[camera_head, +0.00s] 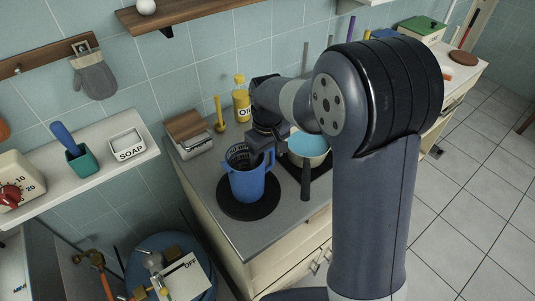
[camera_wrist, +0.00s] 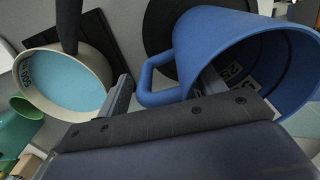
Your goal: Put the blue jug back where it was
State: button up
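The blue jug (camera_head: 247,184) stands upright on a round black mat (camera_head: 262,209) on the counter. It also shows in the wrist view (camera_wrist: 215,40), with its open mouth and dark scale marks inside. Its handle (camera_wrist: 147,75) points toward my gripper. My gripper (camera_head: 265,147) is at the jug's back right side, partly hidden by my own arm. In the wrist view my gripper (camera_wrist: 165,88) has its fingers apart, one on each side of the handle. The right finger reaches over the jug's mouth. The left finger is clear of the handle.
A pot (camera_head: 308,147) with light blue contents and a dark handle stands just right of the jug. A yellow bottle (camera_head: 241,104) and a wooden-lidded box (camera_head: 189,134) stand behind. A shelf (camera_head: 92,160) with a soap dish is at left. The counter's front strip is clear.

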notch_tip(320, 180, up, 12)
jog(key=shift+r, duration=0.2)
dwell(0.5)
